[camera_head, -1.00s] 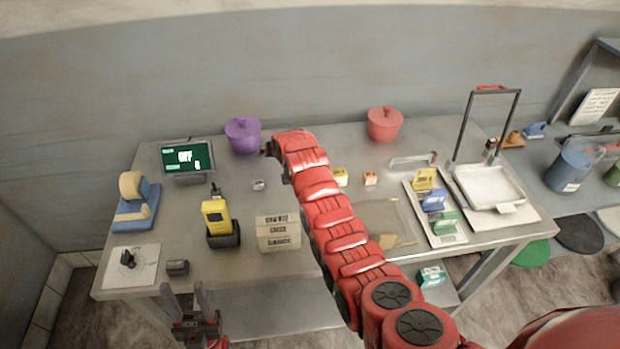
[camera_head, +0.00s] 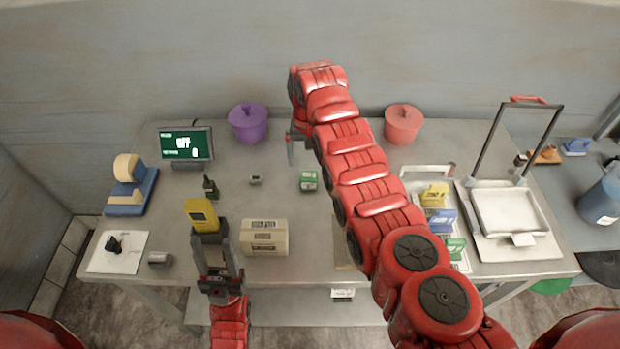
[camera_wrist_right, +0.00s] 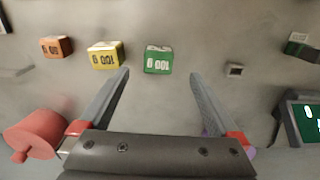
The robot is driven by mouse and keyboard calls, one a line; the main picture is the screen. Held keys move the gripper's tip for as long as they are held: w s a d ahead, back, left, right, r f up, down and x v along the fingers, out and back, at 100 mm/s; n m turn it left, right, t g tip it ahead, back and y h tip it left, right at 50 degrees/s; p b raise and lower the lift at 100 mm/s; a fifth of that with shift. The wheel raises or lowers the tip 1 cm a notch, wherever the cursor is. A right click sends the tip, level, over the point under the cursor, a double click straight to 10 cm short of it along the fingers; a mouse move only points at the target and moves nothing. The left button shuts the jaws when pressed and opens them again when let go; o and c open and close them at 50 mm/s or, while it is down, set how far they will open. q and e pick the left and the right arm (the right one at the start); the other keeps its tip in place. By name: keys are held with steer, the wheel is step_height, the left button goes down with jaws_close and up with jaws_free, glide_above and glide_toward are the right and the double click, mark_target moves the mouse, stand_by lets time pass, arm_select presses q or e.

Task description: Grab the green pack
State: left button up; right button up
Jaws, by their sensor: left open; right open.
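The green pack (camera_head: 308,180) is a small box standing on the table, just right of and nearer than my right gripper (camera_head: 292,147) in the head view. In the right wrist view the green pack (camera_wrist_right: 158,60) appears between and beyond the fingertips of my open, empty right gripper (camera_wrist_right: 160,76). The fingers do not visibly touch it. My right arm hides part of the table.
A yellow pack (camera_wrist_right: 105,55) and an orange pack (camera_wrist_right: 57,47) stand left of the green one in the wrist view. A purple pot (camera_head: 248,124), red pot (camera_head: 403,125) and screen (camera_head: 185,145) stand at the back. A beige box (camera_head: 264,238) is at the front.

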mark_target(309, 175)
step_height(309, 175, down, 4)
steer(key=shift+w+d+r+b, duration=0.1)
steer(key=shift+w+b, duration=0.05)
steer(key=shift+b, duration=0.2)
steer(key=shift+a+f, duration=0.25)
steer(key=shift+f, duration=0.1)
steer(key=f+b, duration=0.4)
steer(key=b, duration=0.1)
steer(key=shift+w+d+f, duration=0.15)
steer(key=shift+d+f, duration=0.1)
steer(key=shift+d, duration=0.1)
steer(key=shift+f, duration=0.25)
steer(key=shift+a+r, duration=0.1)
steer(key=shift+r, duration=0.05)
steer(key=shift+c, duration=0.4)
steer(key=c, duration=1.4)
